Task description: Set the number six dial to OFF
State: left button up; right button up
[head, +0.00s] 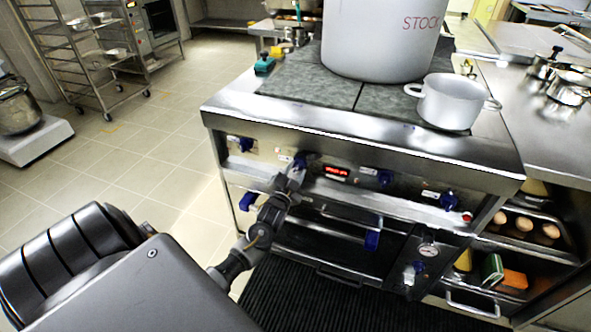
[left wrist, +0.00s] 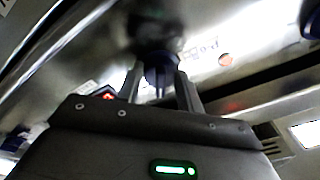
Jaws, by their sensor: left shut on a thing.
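The stove front (head: 340,195) carries several blue dials. My left gripper (head: 297,168) reaches the upper row of the panel and is shut on a blue dial, the second from the left. In the left wrist view this blue dial (left wrist: 160,72) sits between the two fingers of my left gripper (left wrist: 161,84). Other blue dials are at the upper left (head: 243,143), right of the red display (head: 384,177) and at the far right (head: 448,201). The dial numbers and OFF marks are too small to read, so I cannot tell which is number six. My right gripper is not in view.
A large stockpot (head: 375,40) and a smaller white pot (head: 449,101) stand on the stove top. A steel counter (head: 540,130) adjoins at right. Tiled floor (head: 150,165) is open at left.

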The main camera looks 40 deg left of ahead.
pick_arm(q)
jog(key=n, duration=0.3)
jog(key=shift+y+p, duration=0.3)
jog(key=shift+y, duration=0.1)
jog(key=shift+d+n+g+p, duration=0.15)
jog(key=shift+n+g+p, duration=0.2)
jog(key=shift+n, duration=1.65)
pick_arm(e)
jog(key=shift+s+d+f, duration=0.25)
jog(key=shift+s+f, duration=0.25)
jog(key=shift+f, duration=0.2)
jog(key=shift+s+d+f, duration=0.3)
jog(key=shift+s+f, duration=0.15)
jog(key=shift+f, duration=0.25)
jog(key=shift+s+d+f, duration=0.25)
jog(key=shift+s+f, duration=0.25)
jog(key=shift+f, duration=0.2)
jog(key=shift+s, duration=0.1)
pick_arm(q)
jog(key=o, duration=1)
jog(key=shift+w, duration=0.1)
jog(key=v, duration=1.1)
jog(key=shift+f, duration=0.15)
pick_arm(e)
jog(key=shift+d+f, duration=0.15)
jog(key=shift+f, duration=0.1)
